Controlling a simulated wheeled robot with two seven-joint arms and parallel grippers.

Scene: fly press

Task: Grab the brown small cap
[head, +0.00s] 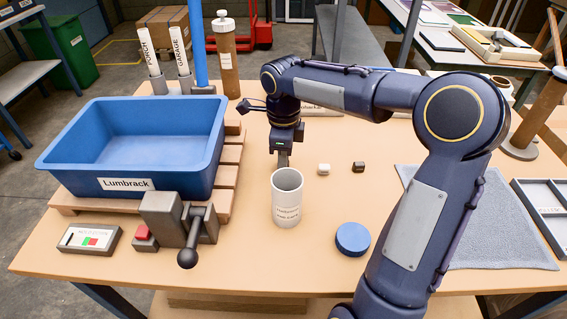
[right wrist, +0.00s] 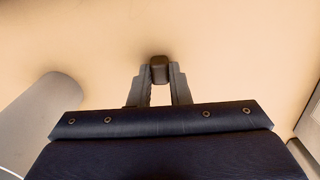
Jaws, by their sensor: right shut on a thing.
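My right gripper (head: 283,160) points down behind the white cylinder on the table. In the right wrist view its two fingers (right wrist: 159,75) are shut on a small dark brown cap (right wrist: 159,68), which sits between the fingertips. In the head view the held cap is hidden. A small white cap (head: 323,169) and a small dark cap (head: 358,167) lie on the table to the right of the gripper. My left gripper is not in view.
The white labelled cylinder (head: 287,198) stands just in front of the gripper. A blue tub (head: 130,190) rests on a wooden pallet at left. A lever device (head: 178,218), a round blue lid (head: 352,239) and a grey mat (head: 500,240) are nearby.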

